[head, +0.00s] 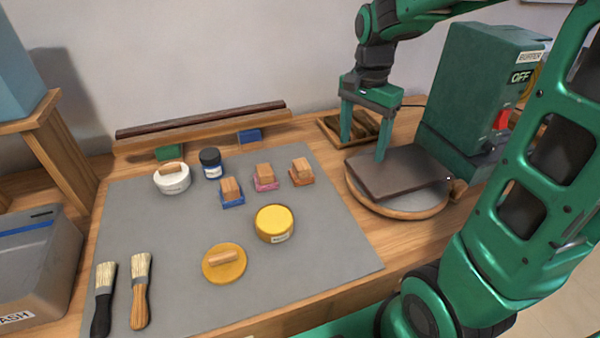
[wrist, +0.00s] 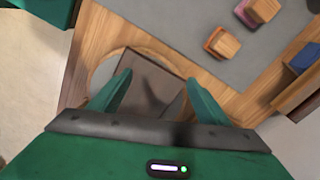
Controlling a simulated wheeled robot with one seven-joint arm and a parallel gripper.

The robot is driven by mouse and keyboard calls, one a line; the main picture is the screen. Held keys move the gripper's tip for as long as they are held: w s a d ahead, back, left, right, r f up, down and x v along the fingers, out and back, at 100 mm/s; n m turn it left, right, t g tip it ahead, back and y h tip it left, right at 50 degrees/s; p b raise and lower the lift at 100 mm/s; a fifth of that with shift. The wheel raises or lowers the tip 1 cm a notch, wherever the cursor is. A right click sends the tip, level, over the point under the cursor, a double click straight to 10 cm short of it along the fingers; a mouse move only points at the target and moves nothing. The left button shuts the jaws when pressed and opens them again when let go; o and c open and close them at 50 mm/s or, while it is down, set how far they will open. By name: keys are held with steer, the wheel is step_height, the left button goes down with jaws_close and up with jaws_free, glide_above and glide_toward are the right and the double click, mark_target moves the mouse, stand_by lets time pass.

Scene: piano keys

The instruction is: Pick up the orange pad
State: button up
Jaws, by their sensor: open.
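The orange pad (head: 302,178), a small block with a wooden grip on an orange-red base, sits on the grey mat (head: 330,235) near its far right corner. It also shows in the wrist view (wrist: 215,50), up and to the right of the fingers. My gripper (head: 362,150) is open and empty. It points down over the dark square slab (head: 395,172), to the right of the orange pad in the head view. In the wrist view the slab (wrist: 150,88) shows between the fingers (wrist: 160,82). I cannot tell whether a fingertip touches the slab.
A pink pad (head: 266,184) and a blue pad (head: 232,200) stand left of the orange pad. A yellow jar (head: 275,224) is nearer the front. The slab lies on a round wood-rimmed disc (head: 410,210). A green machine marked OFF (head: 475,85) stands to the right.

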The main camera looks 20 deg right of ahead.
mark_target(302, 163)
steer(key=w+a+f+m, duration=0.1)
steer(key=w+a, duration=0.2)
steer(key=w+a+f+m, duration=0.1)
steer(key=w+a, duration=0.2)
steer(key=w, duration=0.1)
steer(key=w+a+f+m, duration=0.1)
steer(key=w+a+m, duration=0.1)
steer(key=w+a, duration=0.1)
steer(key=shift+w+a+f, duration=0.15)
steer(key=shift+w+a, duration=0.2)
steer(key=shift+a, duration=0.25)
steer(key=shift+m, duration=0.3)
steer(key=f, duration=0.4)
steer(key=shift+w+a+f, duration=0.3)
steer(key=shift+a+f, duration=0.1)
steer(key=shift+s+f, duration=0.15)
steer(key=shift+f, duration=3)
steer(key=shift+c, duration=0.6)
steer(key=c, duration=1)
